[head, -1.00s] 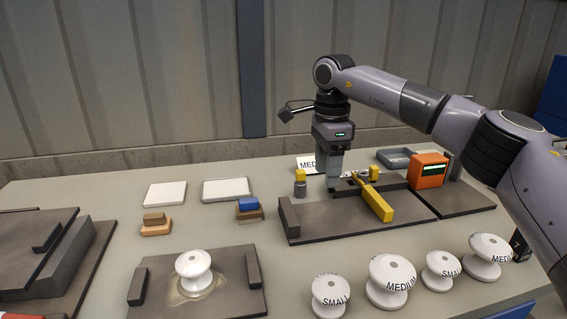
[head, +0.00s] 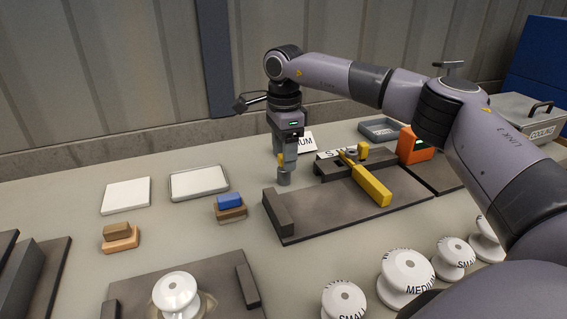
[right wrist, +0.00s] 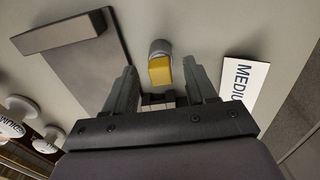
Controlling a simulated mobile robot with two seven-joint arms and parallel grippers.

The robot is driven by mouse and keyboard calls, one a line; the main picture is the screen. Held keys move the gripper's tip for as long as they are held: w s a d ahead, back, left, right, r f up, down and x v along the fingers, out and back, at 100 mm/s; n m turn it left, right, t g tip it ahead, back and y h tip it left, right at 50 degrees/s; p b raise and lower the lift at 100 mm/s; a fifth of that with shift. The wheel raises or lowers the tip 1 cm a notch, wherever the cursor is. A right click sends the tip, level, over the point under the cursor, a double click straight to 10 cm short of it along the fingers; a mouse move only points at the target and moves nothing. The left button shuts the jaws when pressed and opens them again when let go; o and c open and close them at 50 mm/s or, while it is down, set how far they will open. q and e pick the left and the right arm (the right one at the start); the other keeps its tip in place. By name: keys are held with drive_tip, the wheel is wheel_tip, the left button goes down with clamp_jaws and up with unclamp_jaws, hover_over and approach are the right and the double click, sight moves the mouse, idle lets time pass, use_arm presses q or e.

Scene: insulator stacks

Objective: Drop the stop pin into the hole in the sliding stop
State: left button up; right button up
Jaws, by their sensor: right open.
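The stop pin, a grey cylinder with a yellow block-shaped head (head: 282,160), stands upright just left of the fixture plate. It also shows in the right wrist view (right wrist: 160,70), ahead of and between the fingers. My right gripper (head: 287,163) points down at the pin, open, its fingertips close to the yellow head; contact cannot be told. The fixture's dark rail (head: 330,168) carries a lettered scale and a yellow bar (head: 371,185) lying across it, seemingly part of the sliding stop. The stop's hole is too small to make out. My left gripper is not in view.
A dark end block (head: 279,212) stands on the plate's left end. A MEDIUM card (right wrist: 245,83) lies beside the pin. An orange box (head: 412,146) stands right of the rail. Several white insulators (head: 405,275) stand in front.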

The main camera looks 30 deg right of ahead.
drive_tip(key=shift+f, duration=0.6)
clamp_jaws()
